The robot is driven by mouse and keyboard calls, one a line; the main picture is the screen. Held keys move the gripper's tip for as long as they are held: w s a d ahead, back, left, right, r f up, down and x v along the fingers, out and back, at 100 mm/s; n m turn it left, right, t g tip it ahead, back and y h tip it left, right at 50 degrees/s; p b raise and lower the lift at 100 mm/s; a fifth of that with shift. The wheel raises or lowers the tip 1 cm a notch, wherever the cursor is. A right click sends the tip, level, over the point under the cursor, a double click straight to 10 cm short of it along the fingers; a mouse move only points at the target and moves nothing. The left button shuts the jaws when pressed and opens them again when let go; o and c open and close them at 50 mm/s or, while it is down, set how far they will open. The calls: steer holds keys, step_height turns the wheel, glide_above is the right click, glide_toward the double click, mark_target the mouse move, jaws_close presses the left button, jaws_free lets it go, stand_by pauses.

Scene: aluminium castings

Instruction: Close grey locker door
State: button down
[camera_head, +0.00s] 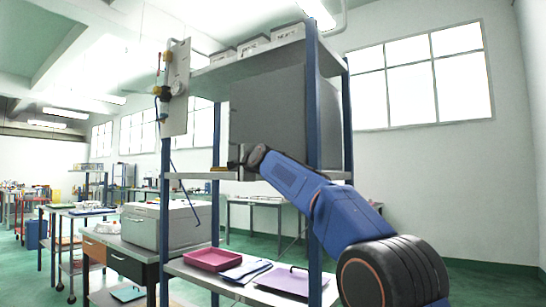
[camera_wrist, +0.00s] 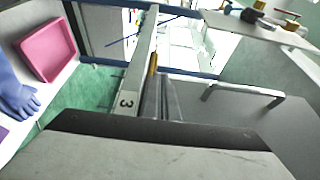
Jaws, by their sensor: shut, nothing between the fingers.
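The grey locker (camera_head: 268,110) stands on the rack's middle shelf in the head view, with a broad plain grey face showing. In the wrist view a flat grey panel (camera_wrist: 235,120), which looks like the locker door, fills the right side. It carries a bar handle (camera_wrist: 247,91). I cannot tell how far the door stands open. My gripper (camera_head: 240,165) is at the locker's lower left, by the shelf edge. In the wrist view my gripper (camera_wrist: 160,98) is shut and empty, left of the handle and apart from it. Contact with the panel cannot be told.
The shelf edge (camera_wrist: 133,85) with a "3" label runs close beside my fingers. Blue rack posts (camera_head: 312,130) stand around the locker. A valve panel (camera_head: 176,90) is on the left post. A pink tray (camera_head: 212,259) lies on the lower shelf.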

steer(key=shift+w+d+h, duration=0.3)
steer(key=shift+w, duration=0.2)
steer(key=shift+s, duration=0.1)
stand_by(0.3)
